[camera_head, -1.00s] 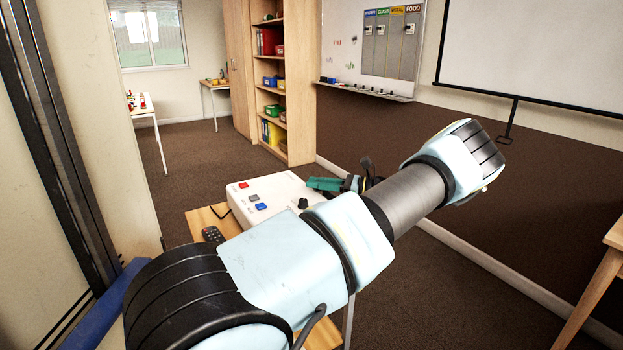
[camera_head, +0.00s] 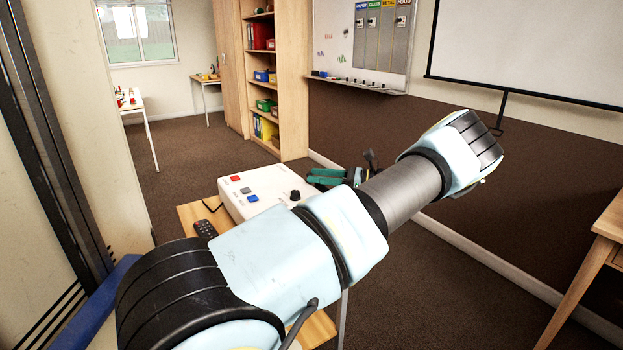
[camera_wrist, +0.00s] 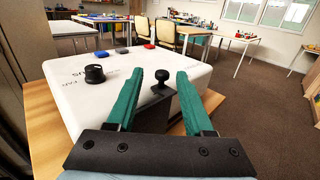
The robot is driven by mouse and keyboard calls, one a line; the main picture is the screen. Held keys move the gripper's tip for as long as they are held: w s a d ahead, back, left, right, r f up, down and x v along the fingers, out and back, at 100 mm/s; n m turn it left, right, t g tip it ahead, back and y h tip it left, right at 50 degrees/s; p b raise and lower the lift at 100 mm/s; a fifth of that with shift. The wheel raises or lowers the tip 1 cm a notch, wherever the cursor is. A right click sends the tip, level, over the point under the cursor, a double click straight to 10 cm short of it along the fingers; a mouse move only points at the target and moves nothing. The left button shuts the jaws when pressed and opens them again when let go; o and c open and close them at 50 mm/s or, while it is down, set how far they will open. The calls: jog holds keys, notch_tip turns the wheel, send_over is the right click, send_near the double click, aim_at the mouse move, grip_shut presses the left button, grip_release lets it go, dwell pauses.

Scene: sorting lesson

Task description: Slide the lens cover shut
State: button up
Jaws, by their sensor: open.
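A white box-shaped projector (camera_head: 228,203) rests on a wooden table; it also fills the middle of the wrist view (camera_wrist: 60,90). A black ball-topped knob (camera_wrist: 162,76) on a dark stem stands at its near edge in the wrist view. The lens and its cover cannot be made out clearly; the cover's position cannot be told. My gripper (camera_wrist: 160,80) is open, its two teal fingers on either side of the knob with a gap visible on each side. In the head view my gripper (camera_head: 326,177) is at the projector's far right corner, partly behind my arm.
On the projector are a round black dial (camera_wrist: 94,74) and red, grey and blue buttons. A remote (camera_head: 205,229) lies on the wooden table (camera_head: 190,215) beside it. A shelf unit (camera_head: 292,90) stands behind. Another wooden table (camera_head: 608,228) is at the right edge. Open carpet lies between.

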jog(key=s+d+b, duration=0.1)
jog(key=d+b, duration=0.1)
jog(key=d, duration=0.6)
jog(key=shift+s, duration=0.3)
